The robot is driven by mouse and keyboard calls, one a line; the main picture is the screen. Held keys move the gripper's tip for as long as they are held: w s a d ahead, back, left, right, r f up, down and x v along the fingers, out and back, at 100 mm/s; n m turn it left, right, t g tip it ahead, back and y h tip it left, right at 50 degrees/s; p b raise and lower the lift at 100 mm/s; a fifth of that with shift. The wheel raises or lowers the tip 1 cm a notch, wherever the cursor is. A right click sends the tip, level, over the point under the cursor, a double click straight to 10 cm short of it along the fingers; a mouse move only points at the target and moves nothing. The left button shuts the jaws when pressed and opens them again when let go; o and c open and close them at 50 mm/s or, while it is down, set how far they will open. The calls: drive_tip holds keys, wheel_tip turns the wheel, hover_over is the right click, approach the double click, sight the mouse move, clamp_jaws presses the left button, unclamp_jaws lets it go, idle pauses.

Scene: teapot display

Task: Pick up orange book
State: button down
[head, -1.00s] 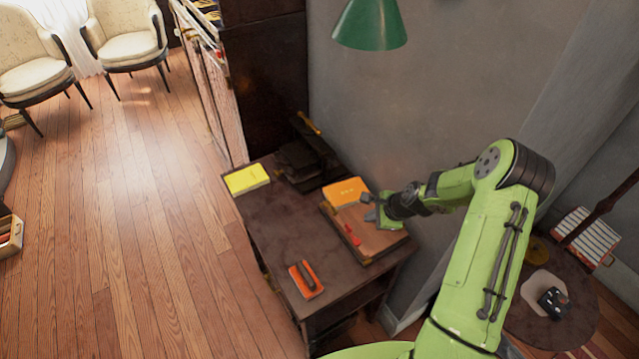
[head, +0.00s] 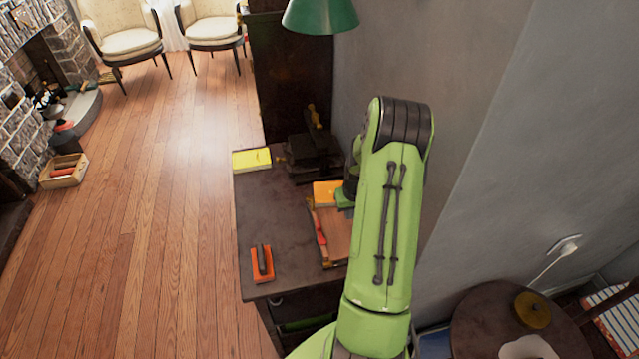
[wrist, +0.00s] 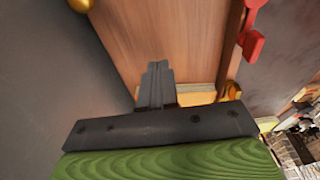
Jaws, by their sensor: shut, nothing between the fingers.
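The orange book (head: 324,191) lies at the far end of a wooden board (head: 336,236) on the dark desk (head: 262,207). In the head view my arm stands in front of the board's right side. My gripper (head: 345,199) shows only partly there, beside the book's right edge; I cannot tell if it touches. In the wrist view my gripper (wrist: 158,84) is shut and empty, its fingers over the board. A strip of orange (wrist: 200,97), apparently the book, shows behind the fingers, mostly hidden by the gripper's body.
A red item (head: 320,230) lies along the board's left edge. An orange-red pad with a dark handle (head: 262,264) lies near the desk's front. A yellow book (head: 251,159) and a dark stand (head: 313,150) are at the back. A wall is on the right, a green lamp (head: 320,14) above.

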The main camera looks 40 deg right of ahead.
drive_tip(key=shift+w+d, duration=0.1)
drive_tip(key=shift+w, duration=0.2)
approach(338, 184)
drive_tip(key=f, duration=0.2)
drive_tip(key=a+f, duration=0.1)
drive_tip(key=f, duration=0.2)
drive_tip(key=shift+s+a+f, duration=0.2)
drive_tip(key=shift+s+f, duration=0.1)
drive_tip(key=shift+w+d+f+b, duration=0.1)
drive_tip(key=shift+f+b, duration=0.1)
drive_tip(key=shift+f, duration=0.15)
drive_tip(key=shift+w+d+f+b, duration=0.1)
drive_tip(key=shift+w+f+b, duration=0.1)
drive_tip(key=shift+f, duration=0.15)
drive_tip(key=shift+s+a+f, duration=0.15)
drive_tip(key=shift+s, duration=0.05)
